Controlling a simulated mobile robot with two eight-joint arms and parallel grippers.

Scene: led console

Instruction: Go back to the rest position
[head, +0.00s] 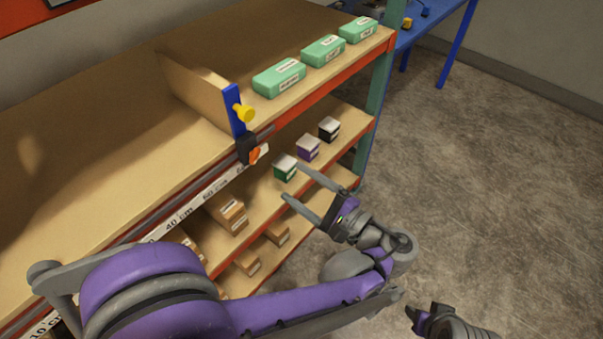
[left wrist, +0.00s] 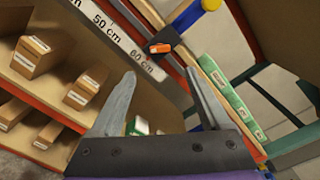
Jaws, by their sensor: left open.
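My left gripper (head: 305,196) is open and empty in front of the shelf unit, its arm coming in from the left. Its two fingers stand apart in the left wrist view (left wrist: 160,98). A small green box with a white top (head: 285,168) sits on the middle shelf just beyond the fingertips in the head view. It shows partly between the fingers in the left wrist view (left wrist: 138,126). Part of my other arm (head: 450,325) shows at the bottom right of the head view, but I cannot make out its jaws.
The shelf unit's wooden top (head: 110,100) carries several green cases (head: 279,78) and an upright board with a blue, yellow-knobbed stop (head: 235,110). Purple (head: 308,148) and black (head: 329,129) boxes and cardboard boxes (head: 229,214) stand below. The floor (head: 490,180) at right is clear.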

